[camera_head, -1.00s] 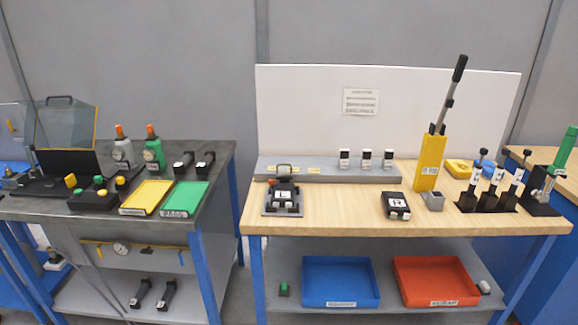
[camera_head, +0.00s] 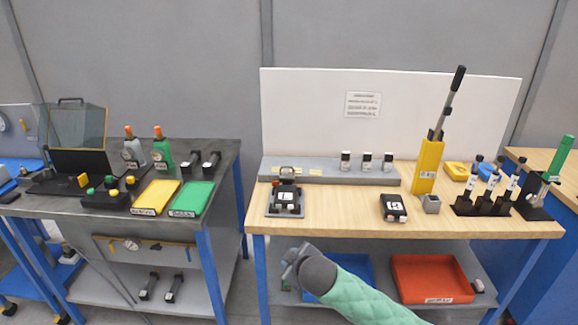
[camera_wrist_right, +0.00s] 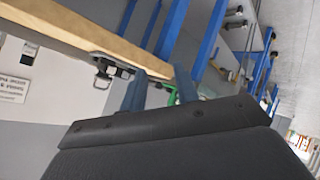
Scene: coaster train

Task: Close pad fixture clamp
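A black fixture with a white label (camera_head: 287,197) sits on a grey plate at the left front of the wooden bench; it looks like the pad fixture. A small clamp-like part (camera_head: 286,174) stands at its back; its position is too small to tell. A dark device at the bench edge in the right wrist view (camera_wrist_right: 112,67) may be the same fixture. My right gripper (camera_head: 288,262) is in front of the bench, below the fixture and apart from it. Its fingers are too small to read. My left gripper is not in view.
On the wooden bench (camera_head: 340,222), a black labelled block (camera_head: 393,208), a yellow lever press (camera_head: 428,167) and a dark bottle rack (camera_head: 483,206) stand to the right. A grey ledge (camera_head: 330,170) runs behind. The bench's front edge lies above my right arm.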

